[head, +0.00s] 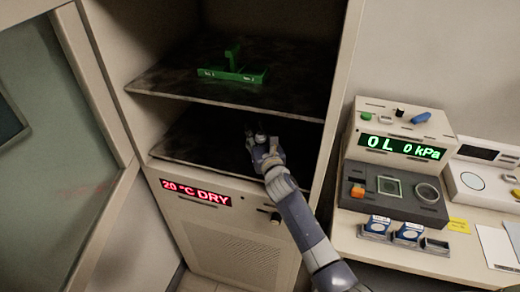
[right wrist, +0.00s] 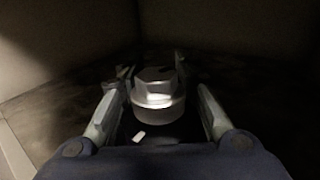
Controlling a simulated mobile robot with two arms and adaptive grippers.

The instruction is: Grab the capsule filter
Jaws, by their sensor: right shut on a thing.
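The capsule filter (right wrist: 158,92) is a pale grey cap-shaped piece with a faceted top. In the right wrist view it sits between the two fingers of my right gripper (right wrist: 158,112), which is shut on it. In the head view my right gripper (head: 258,138) reaches into the lower compartment of the cabinet, and the filter (head: 261,138) shows only as a small light spot at the fingertips. Its lower part is hidden in the dark. My left gripper is not in view.
The cabinet's upper shelf (head: 190,86) holds a green bracket (head: 233,70) above my right gripper. The cabinet door (head: 60,140) stands open at the left. At the right, a pressure device (head: 400,118) stands on a table (head: 400,262) with small boxes in front.

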